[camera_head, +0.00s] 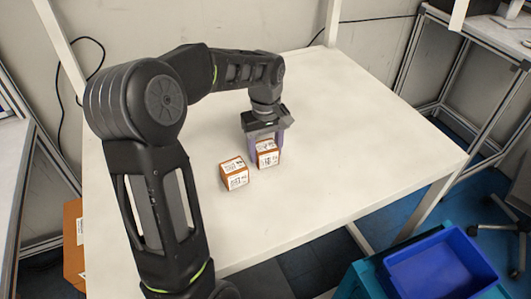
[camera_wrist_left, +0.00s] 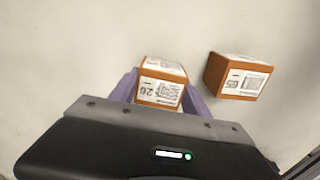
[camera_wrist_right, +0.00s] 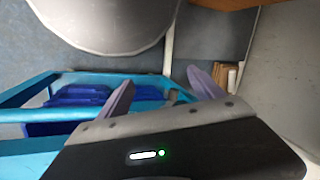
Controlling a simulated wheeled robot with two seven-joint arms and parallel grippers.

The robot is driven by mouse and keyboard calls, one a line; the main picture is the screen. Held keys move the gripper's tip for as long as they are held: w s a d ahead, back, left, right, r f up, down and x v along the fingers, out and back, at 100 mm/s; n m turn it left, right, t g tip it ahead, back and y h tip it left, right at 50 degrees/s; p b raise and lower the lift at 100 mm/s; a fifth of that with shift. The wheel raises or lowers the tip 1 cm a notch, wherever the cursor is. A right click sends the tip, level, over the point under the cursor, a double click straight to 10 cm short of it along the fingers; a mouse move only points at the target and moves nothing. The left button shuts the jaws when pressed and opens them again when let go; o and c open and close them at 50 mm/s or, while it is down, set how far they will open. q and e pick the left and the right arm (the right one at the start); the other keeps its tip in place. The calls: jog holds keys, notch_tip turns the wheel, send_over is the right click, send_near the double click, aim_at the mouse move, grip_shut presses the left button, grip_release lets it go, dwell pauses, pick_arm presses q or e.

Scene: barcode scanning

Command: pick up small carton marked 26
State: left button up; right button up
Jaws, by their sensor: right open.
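The small carton marked 26 (camera_wrist_left: 160,82) is an orange-brown box with white labels; in the head view it is the right one of two cartons (camera_head: 267,157) on the white table. My left gripper (camera_head: 266,142) reaches down over it from above. In the left wrist view the purple fingers of this gripper (camera_wrist_left: 161,88) stand on both sides of the carton, close against it, and appear shut on it. I see no clear gap under the carton. My right gripper (camera_wrist_right: 158,82) is open and empty, away from the table; it is not in the head view.
A similar carton (camera_head: 234,173), whose label seems to read 65 (camera_wrist_left: 237,78), stands close beside the held one. The rest of the white table (camera_head: 365,110) is clear. A blue bin (camera_head: 440,270) is at the lower right, off the table.

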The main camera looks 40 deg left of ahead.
aim_at(266, 146)
pick_arm(q)
jog(key=c, duration=1)
jog(key=shift+o, duration=0.2)
jog(key=shift+r, duration=0.15)
notch_tip(266, 146, up, 10)
jog(key=shift+f+b, duration=0.1)
jog(key=shift+b, duration=0.35)
